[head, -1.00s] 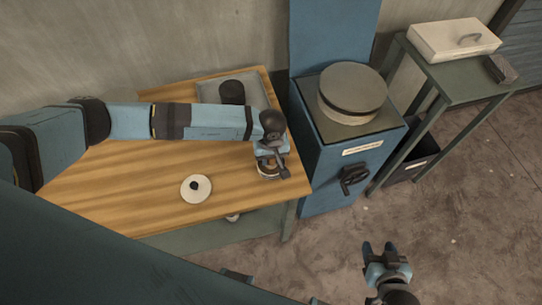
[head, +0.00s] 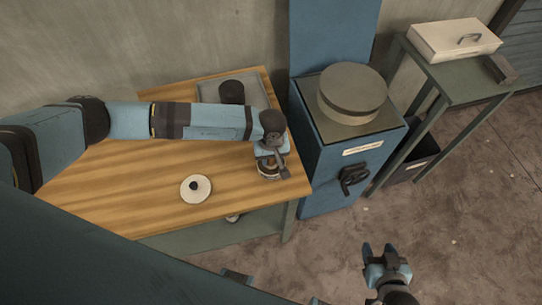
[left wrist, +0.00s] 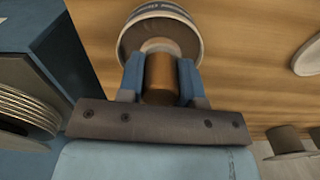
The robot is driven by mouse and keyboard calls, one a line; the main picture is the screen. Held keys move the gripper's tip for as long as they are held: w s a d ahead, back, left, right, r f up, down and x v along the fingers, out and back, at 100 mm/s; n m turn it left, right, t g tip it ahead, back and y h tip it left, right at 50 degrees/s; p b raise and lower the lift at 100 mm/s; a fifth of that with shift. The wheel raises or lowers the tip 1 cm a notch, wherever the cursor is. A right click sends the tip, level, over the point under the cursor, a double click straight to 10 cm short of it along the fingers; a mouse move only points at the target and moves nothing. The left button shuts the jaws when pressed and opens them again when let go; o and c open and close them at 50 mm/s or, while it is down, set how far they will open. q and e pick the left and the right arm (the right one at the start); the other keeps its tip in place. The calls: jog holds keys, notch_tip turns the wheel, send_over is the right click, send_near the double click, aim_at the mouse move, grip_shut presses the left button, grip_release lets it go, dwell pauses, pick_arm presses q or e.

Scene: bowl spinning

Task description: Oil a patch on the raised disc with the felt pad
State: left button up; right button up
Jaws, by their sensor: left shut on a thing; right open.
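My left gripper (head: 268,165) is shut on a brown cylindrical handle (left wrist: 159,78), which I take for the felt pad's. In the left wrist view a pale round edge shows beyond the handle, over or inside a round, labelled tin (left wrist: 131,30); I cannot tell whether it touches. The tin stands near the table's right end, and the gripper partly hides it in the head view. The raised disc (head: 352,88) sits on a blue cabinet to the right, with nothing touching it. My right gripper (head: 382,258) is open and empty above the floor.
A white lid (head: 203,193) with a black knob lies on the wooden table (head: 110,195). A grey tray (head: 257,95) with a dark cylinder (head: 231,92) is behind my left arm. The blue cabinet (head: 317,178) has a black crank (head: 354,179). A green side stand (head: 452,85) holds a pale box (head: 455,41).

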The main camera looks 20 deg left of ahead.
pick_arm(q)
jog(key=shift+s, duration=0.1)
jog(key=shift+r+p, duration=0.55)
jog(key=shift+r, duration=0.35)
jog(key=shift+r+p, duration=1.1)
jog(key=shift+r, duration=1.5)
jog(key=shift+a+r, duration=0.1)
jog(key=a+r+m, duration=0.2)
jog(key=a+r, duration=0.2)
jog(key=r, duration=0.5)
jog(key=s+a+r+m, duration=0.1)
jog(key=a+r+m, duration=0.2)
jog(key=r, duration=0.6)
jog(key=a, duration=0.2)
jog(key=shift+s+a+r+m, duration=0.15)
jog(key=shift+a+r+m, duration=0.05)
jog(key=shift+a+m, duration=0.1)
